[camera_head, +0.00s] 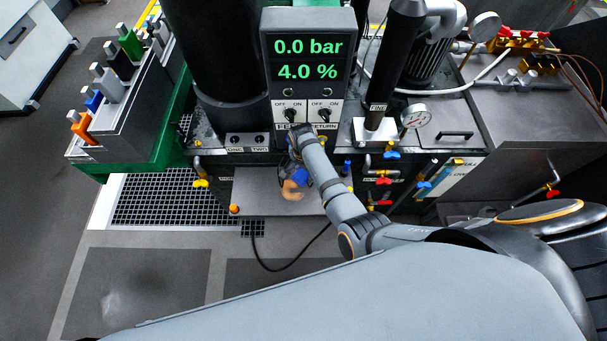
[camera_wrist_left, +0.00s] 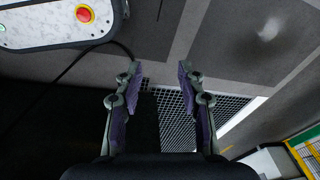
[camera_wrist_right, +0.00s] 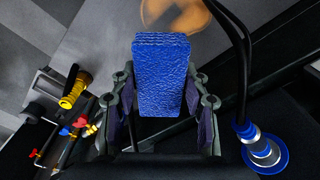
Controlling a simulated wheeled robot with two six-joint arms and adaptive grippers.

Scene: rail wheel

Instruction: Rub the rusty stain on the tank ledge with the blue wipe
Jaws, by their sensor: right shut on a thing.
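My right gripper (camera_head: 294,168) is shut on the blue wipe (camera_wrist_right: 162,75), a thick textured pad held between its fingers. In the head view the wipe (camera_head: 300,176) shows as a small blue patch beside the rusty stain. The orange-brown stain (camera_head: 292,191) lies on the grey tank ledge (camera_head: 260,198). In the right wrist view the stain (camera_wrist_right: 178,14) is just beyond the wipe's far end, and I cannot tell whether they touch. My left gripper (camera_wrist_left: 160,76) is open and empty in its wrist view, with floor and grating beyond it. It is not in the head view.
A control box (camera_head: 309,60) reading 0.0 bar stands behind the ledge. Valves with coloured handles (camera_head: 383,181) are to the right. A black cable (camera_head: 285,268) hangs from the ledge. A green-edged rack (camera_head: 135,110) is at left. Floor grating (camera_head: 165,200) lies left of the ledge.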

